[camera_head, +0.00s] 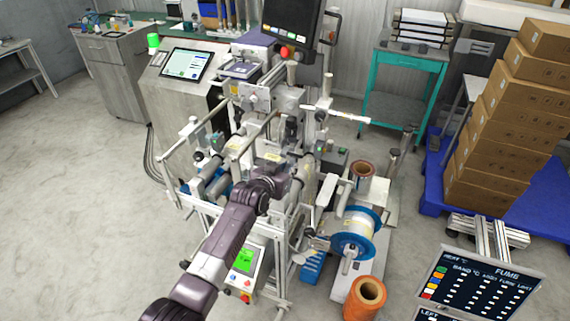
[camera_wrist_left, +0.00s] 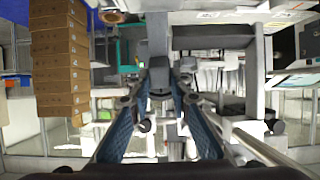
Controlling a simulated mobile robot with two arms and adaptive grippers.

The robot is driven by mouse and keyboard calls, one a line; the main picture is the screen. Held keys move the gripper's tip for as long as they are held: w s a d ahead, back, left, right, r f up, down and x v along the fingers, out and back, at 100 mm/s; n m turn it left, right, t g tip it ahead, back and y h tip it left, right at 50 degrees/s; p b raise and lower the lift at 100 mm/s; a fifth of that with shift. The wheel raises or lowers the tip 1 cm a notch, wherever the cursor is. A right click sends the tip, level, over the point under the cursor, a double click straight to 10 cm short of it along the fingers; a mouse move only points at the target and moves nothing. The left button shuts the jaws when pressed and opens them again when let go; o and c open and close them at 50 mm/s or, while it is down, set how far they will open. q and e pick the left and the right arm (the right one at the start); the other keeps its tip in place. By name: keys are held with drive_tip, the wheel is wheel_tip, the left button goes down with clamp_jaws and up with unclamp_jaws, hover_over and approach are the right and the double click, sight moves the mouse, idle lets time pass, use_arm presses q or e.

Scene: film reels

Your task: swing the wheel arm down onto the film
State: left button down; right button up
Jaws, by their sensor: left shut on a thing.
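My left arm reaches in from the bottom of the head view to the middle of the machine. My left gripper (camera_head: 280,174) is small there and partly hidden by its own wrist. In the left wrist view its two blue-padded fingers (camera_wrist_left: 160,94) close in on a grey upright bar (camera_wrist_left: 157,48), which looks like part of the wheel arm. The gripper is shut on it. The wheel and its contact with the film cannot be made out. A blue-flanged reel (camera_head: 357,233) of pale film sits at the machine's right side. My right gripper is not in view.
Rollers and frame bars crowd around the gripper. Stacked cartons (camera_head: 505,120) rest on a blue pallet, and a teal cart (camera_head: 403,90) stands behind. Floor at the left is clear.

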use_arm(q)
drive_tip(key=shift+w+d+f+g+y, duration=0.15)
drive_tip(key=shift+w+f+g, duration=0.1)
drive_tip(key=shift+w+g, duration=0.3)
drive_tip(key=shift+w+d+f+g+y, duration=0.2)
drive_tip(key=shift+w+g, duration=0.2)
drive_tip(key=shift+g, duration=0.25)
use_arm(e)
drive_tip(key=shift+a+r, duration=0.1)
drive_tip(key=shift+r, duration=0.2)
use_arm(q)
drive_tip(key=c, duration=1.8)
unclamp_jaws()
drive_tip(key=shift+o, duration=0.2)
drive_tip(key=v, duration=1.2)
